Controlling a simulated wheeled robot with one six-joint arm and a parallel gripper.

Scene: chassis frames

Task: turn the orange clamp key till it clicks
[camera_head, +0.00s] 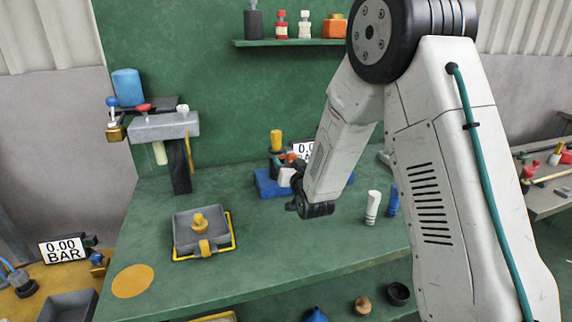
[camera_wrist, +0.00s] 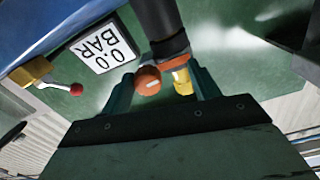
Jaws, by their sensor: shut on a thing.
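The orange clamp key (camera_wrist: 147,80) is a round knob with a pale line on its face. In the wrist view it sits between the two dark green fingers of my gripper (camera_wrist: 163,82), which is shut on it. It is on a dark upright post (camera_wrist: 158,25), and a yellow part (camera_wrist: 182,80) shows beside it. In the head view my gripper (camera_head: 290,178) is at the fixture on the blue base (camera_head: 268,185), with a yellow top (camera_head: 276,140). My arm hides part of this fixture, and the grip itself is small there.
A 0.0 BAR display (camera_wrist: 101,46) and a red-ended lever (camera_wrist: 75,89) are close to the fingers. A grey tray (camera_head: 200,232) stands left on the green bench. White (camera_head: 372,207) and blue (camera_head: 392,201) cylinders stand to the right. The front middle of the bench is clear.

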